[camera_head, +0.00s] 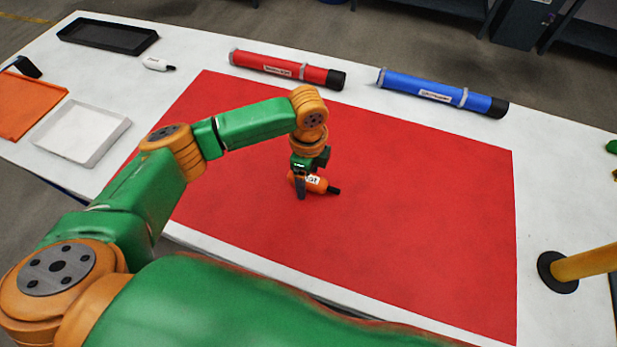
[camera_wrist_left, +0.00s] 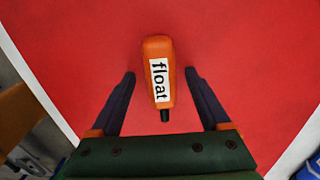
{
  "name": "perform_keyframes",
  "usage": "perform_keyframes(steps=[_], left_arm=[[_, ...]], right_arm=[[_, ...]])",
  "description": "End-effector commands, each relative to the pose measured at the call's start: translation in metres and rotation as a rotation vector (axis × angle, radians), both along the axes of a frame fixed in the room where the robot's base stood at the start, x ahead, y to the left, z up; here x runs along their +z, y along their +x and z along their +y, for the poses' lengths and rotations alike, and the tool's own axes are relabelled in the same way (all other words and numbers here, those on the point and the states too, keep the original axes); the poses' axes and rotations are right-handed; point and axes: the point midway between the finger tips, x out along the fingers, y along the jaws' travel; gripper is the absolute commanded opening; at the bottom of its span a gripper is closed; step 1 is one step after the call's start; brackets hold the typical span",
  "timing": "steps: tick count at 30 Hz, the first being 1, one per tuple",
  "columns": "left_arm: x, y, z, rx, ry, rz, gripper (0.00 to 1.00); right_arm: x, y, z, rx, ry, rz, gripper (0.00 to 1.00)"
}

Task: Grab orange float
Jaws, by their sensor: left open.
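The orange float (camera_head: 316,184) lies on its side on the red mat (camera_head: 420,220), with a white label and a black tip. In the left wrist view the float (camera_wrist_left: 158,45) shows its label reading "float" and its black end pointing toward the gripper base. My left gripper (camera_head: 305,188) is low over the mat at the float. In the wrist view the open fingers (camera_wrist_left: 159,76) stand on either side of the float, with a red gap showing on both sides. In the head view the fingers partly hide the float. My right gripper is not in view.
A red tube (camera_head: 285,70) and a blue tube (camera_head: 440,92) lie behind the mat. A white bottle (camera_head: 157,64), a black tray (camera_head: 107,46), a white tray (camera_head: 55,158) and an orange sheet (camera_head: 28,108) are at left. A yellow post with a black base (camera_head: 553,272) is at right.

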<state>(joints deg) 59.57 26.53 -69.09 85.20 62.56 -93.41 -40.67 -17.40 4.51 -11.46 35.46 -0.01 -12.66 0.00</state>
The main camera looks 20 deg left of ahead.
Motion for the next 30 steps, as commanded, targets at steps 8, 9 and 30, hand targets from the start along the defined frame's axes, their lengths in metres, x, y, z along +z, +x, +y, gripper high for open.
perform_keyframes(steps=[8,9,30], left_arm=[[-0.001,0.0,0.0,-0.001,-0.001,-0.001,0.56],[-0.001,0.0,0.0,-0.001,-0.001,-0.001,0.45],[0.034,0.0,0.0,-0.001,-0.003,-0.005,0.0]], right_arm=[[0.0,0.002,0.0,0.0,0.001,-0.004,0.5],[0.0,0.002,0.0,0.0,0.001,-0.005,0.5],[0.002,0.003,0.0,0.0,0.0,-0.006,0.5]])
